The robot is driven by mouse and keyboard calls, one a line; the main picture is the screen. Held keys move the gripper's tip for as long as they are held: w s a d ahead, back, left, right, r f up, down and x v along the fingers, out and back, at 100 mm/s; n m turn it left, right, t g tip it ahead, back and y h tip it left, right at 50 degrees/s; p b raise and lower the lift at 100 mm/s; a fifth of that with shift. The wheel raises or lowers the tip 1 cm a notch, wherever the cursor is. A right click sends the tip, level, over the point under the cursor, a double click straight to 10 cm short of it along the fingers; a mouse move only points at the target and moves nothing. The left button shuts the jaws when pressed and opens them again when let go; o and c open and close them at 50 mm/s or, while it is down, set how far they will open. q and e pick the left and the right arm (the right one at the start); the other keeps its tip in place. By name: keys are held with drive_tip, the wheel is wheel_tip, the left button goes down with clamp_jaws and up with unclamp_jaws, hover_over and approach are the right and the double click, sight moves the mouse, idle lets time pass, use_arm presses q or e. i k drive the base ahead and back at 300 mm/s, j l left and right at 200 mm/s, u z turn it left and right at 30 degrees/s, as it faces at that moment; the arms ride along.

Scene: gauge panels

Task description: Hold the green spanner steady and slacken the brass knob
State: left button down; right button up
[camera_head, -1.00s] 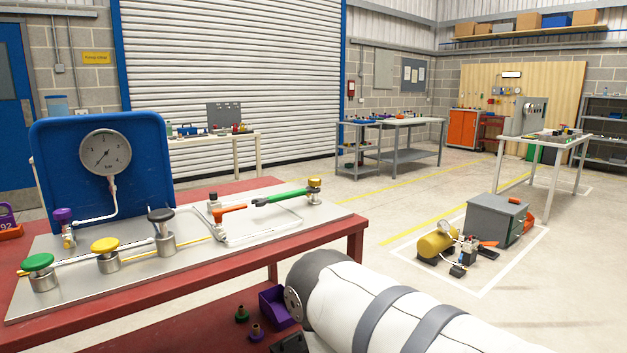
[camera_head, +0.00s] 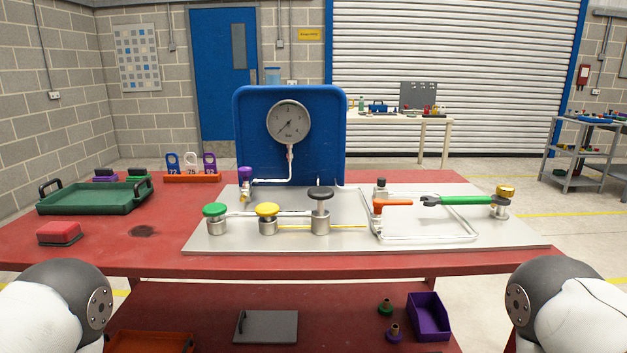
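The green spanner (camera_head: 467,200) lies level at the right of the grey panel plate (camera_head: 300,246). Its dark open jaw points left, close to the orange lever (camera_head: 393,202); I cannot tell whether they touch. Its right end is close to the fitting under the brass knob (camera_head: 505,191), which sits at the plate's right end. A yellow knob (camera_head: 267,210) stands further left, between a green knob (camera_head: 215,210) and a black knob (camera_head: 320,193). Neither of my grippers is in view; only parts of my arms show at the lower left and lower right.
A blue board with a round gauge (camera_head: 289,121) stands behind the plate. A green tray (camera_head: 95,198), a red block (camera_head: 59,232) and numbered tags (camera_head: 191,167) are on the red table's left. A purple bin (camera_head: 428,316) is on the lower shelf. The plate's front strip is clear.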

sight(504, 190)
drive_tip(key=i+l, duration=0.15)
drive_tip(key=l, duration=0.2)
drive_tip(key=i+l, duration=0.1)
drive_tip(key=l, duration=0.25)
drive_tip(key=i+l, duration=0.15)
drive_tip(key=l, duration=0.25)
drive_tip(key=i+l, duration=0.1)
drive_tip(key=l, duration=0.25)
